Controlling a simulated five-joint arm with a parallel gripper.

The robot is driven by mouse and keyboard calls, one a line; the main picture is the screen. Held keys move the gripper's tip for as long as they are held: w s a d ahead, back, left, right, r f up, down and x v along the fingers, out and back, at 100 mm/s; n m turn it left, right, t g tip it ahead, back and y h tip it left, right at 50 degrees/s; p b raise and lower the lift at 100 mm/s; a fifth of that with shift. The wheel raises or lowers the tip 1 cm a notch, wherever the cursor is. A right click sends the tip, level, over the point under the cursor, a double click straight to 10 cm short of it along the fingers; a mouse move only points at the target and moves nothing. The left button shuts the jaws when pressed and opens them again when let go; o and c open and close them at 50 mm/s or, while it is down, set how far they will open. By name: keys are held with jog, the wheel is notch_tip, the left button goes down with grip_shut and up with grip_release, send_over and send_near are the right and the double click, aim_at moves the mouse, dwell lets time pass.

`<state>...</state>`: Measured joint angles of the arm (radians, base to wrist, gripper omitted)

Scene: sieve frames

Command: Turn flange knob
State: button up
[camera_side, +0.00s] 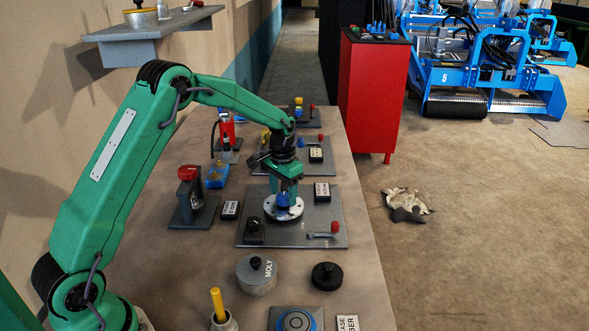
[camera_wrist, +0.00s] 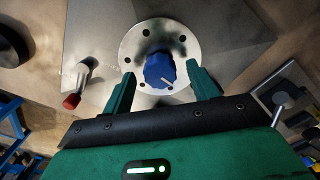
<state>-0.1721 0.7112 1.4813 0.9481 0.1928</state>
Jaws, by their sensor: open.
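The flange knob (camera_wrist: 159,69) is blue, with a pale pointer line, and sits at the middle of a round silver flange (camera_wrist: 132,49) with bolt holes. In the side view the blue knob (camera_side: 283,199) shows on the flange (camera_side: 298,211), which is mounted on a grey plate (camera_side: 325,199). My gripper (camera_side: 284,195) points down over the knob. In the wrist view my gripper (camera_wrist: 162,83) is open, with one green finger on each side of the knob. The fingers look apart from the knob; their exact height against it is hard to tell.
A red-tipped lever (camera_side: 328,231) and a black knob (camera_side: 254,227) share the plate. A MOLY canister (camera_side: 256,281) and a black round knob (camera_side: 327,276) stand nearer. A red-topped device (camera_side: 190,190) is at left. A red cabinet (camera_side: 372,90) stands beyond the table.

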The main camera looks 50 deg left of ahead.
aim_at(283, 196)
jog(key=shift+r, duration=0.1)
notch_tip(283, 196, up, 7)
jog(key=shift+f, duration=0.1)
jog(key=shift+r, duration=0.45)
jog(key=shift+s+r, duration=0.1)
jog(key=s+d+r+t, duration=0.2)
jog(key=s+d+r, duration=0.1)
jog(key=s+r, duration=0.35)
jog(key=s+d+r+t, duration=0.1)
jog(key=s+d+r, duration=0.2)
jog(key=s+r, duration=0.4)
jog(key=s+d+f+t, duration=0.2)
jog(key=s+d, duration=0.1)
jog(key=s, duration=1.4)
jog(key=shift+t, duration=0.3)
